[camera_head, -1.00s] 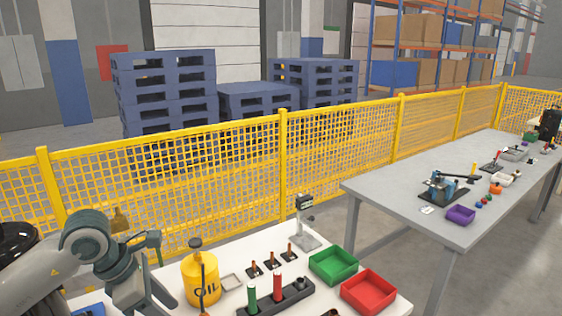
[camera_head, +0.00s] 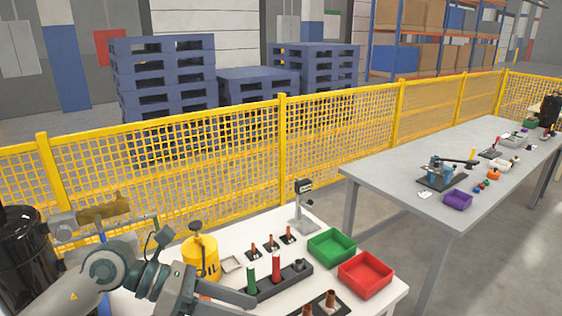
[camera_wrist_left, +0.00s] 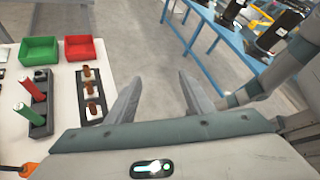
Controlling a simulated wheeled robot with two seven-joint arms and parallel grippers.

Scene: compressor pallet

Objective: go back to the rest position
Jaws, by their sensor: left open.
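My left arm comes in from the lower left in the head view. Its gripper (camera_head: 238,303) points right over the front of the white table (camera_head: 140,300), near the black block with the red and green pegs. In the left wrist view the two fingers of this gripper (camera_wrist_left: 160,80) stand wide apart with nothing between them. Floor and the table's edge show beyond them. My right gripper is in neither view.
The white table bears a yellow oil can (camera_head: 201,257), a peg block (camera_head: 268,284), a green bin (camera_head: 331,246), a red bin (camera_head: 366,275) and a small stand (camera_head: 303,205). A yellow fence (camera_head: 340,140) runs behind. A grey table (camera_head: 390,175) stands right.

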